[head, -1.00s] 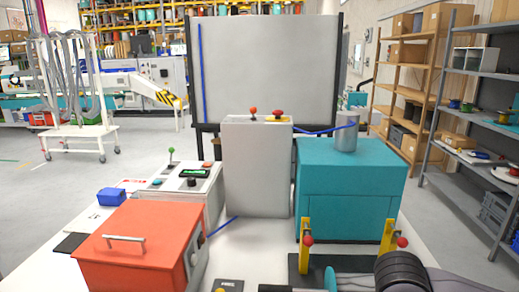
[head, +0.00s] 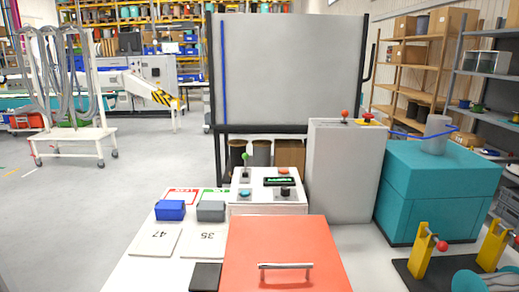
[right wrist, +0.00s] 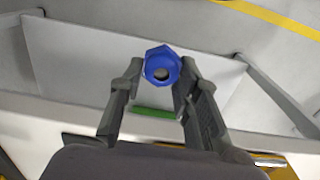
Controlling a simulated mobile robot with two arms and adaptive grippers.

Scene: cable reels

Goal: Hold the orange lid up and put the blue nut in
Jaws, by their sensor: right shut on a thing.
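The orange lid (head: 278,243) with its metal bar handle (head: 286,266) is at the bottom middle of the head view. It lies flat and looks closed, with its near part cut off by the frame edge. My right gripper (right wrist: 161,82) shows in the right wrist view, its two dark fingers shut on the blue nut (right wrist: 158,55). The nut is hexagonal with a round hole. It is held at the fingertips above a pale surface. My left gripper is in neither current view.
A blue block (head: 170,210) and a grey block (head: 211,211) sit behind number cards left of the lid. A control box (head: 268,208) stands behind it. A grey cabinet (head: 343,172) and a teal box (head: 438,198) stand to the right.

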